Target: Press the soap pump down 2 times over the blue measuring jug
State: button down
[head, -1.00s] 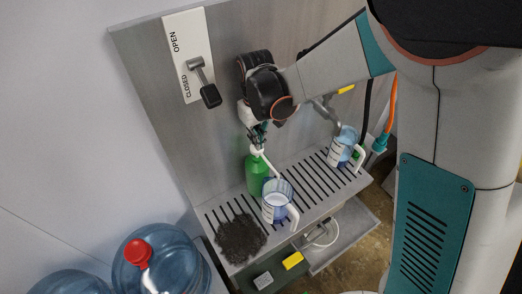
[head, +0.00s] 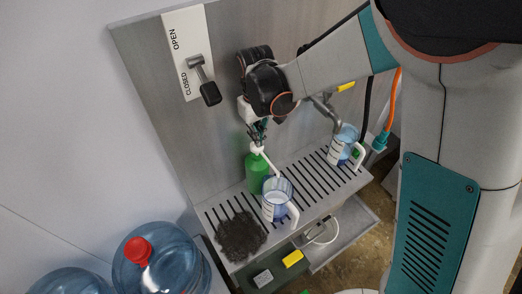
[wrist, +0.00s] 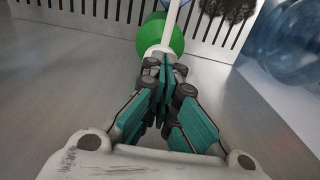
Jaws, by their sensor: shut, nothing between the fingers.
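The green soap bottle (head: 257,178) stands upright on the slotted shelf, with a white pump head and spout (head: 258,150) on top. The spout points toward a clear, blue-tinted measuring jug (head: 275,208) with a white handle, and its tip is over or close to the jug's rim. My gripper (head: 258,137) is shut and empty, pointing down just above the pump head. In the wrist view the closed fingertips (wrist: 163,62) are in front of the white pump (wrist: 155,51) and the green bottle (wrist: 171,32). I cannot tell whether they touch the pump.
Another blue-tinted jug (head: 342,147) stands farther right on the shelf (head: 307,190), below a metal tap. A dark scrubby patch (head: 241,238) lies at the shelf's left end. Large water bottles (head: 165,265) stand at lower left. A lever (head: 204,80) is on the wall panel.

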jog(key=shift+f+b, duration=1.2)
jog(key=shift+f, duration=0.3)
jog(key=shift+r, duration=0.25)
jog(key=shift+r+p, duration=0.8)
jog(key=shift+r, duration=0.7)
jog(key=shift+r+p, duration=1.35)
jog(key=shift+r, duration=1.2)
